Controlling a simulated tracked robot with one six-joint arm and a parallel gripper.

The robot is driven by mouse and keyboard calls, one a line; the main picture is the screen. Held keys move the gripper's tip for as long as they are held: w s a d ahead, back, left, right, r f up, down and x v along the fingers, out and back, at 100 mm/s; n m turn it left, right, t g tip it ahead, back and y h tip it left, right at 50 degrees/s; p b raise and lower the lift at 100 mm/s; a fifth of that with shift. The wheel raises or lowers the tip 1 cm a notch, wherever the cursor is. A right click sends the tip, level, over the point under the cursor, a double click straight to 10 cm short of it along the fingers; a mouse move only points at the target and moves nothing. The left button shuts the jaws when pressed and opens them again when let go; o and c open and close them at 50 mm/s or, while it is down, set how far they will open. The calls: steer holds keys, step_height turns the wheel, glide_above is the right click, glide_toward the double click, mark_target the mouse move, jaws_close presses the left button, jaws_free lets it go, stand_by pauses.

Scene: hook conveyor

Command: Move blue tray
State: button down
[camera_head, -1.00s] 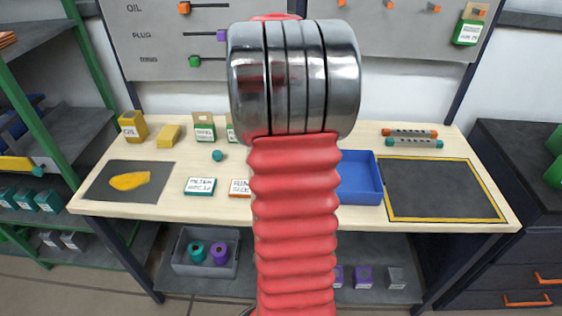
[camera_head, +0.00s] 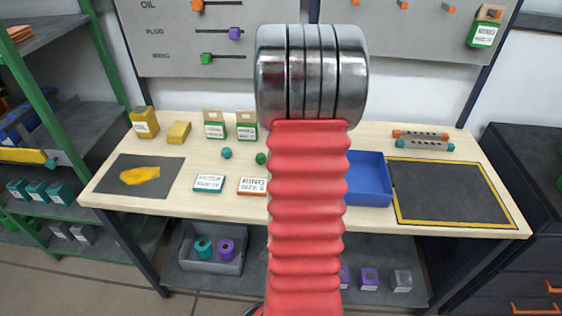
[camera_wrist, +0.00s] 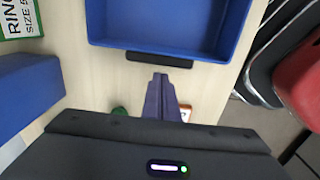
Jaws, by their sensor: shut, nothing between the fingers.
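The blue tray (camera_head: 371,181) sits on the wooden workbench, right of the middle, in the head view. My red arm hides its left part there. In the wrist view the blue tray (camera_wrist: 238,30) fills the upper middle, looks empty inside, and has a black bar (camera_wrist: 160,59) along its near wall. My gripper (camera_wrist: 161,76) has its dark fingers together, just below that bar in the picture. It looks apart from the bar, but I cannot tell its height. The gripper is not visible in the head view.
A yellow-bordered dark mat (camera_head: 450,190) lies bare right of the tray. Label cards, small balls and boxes stand on the bench's left half, with a grey mat (camera_head: 112,187). Another blue object (camera_wrist: 25,95) is at left in the wrist view. Two rods (camera_head: 424,139) lie behind the dark mat.

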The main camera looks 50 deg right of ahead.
steer(key=shift+s+d, duration=0.3)
steer(key=shift+s, duration=0.2)
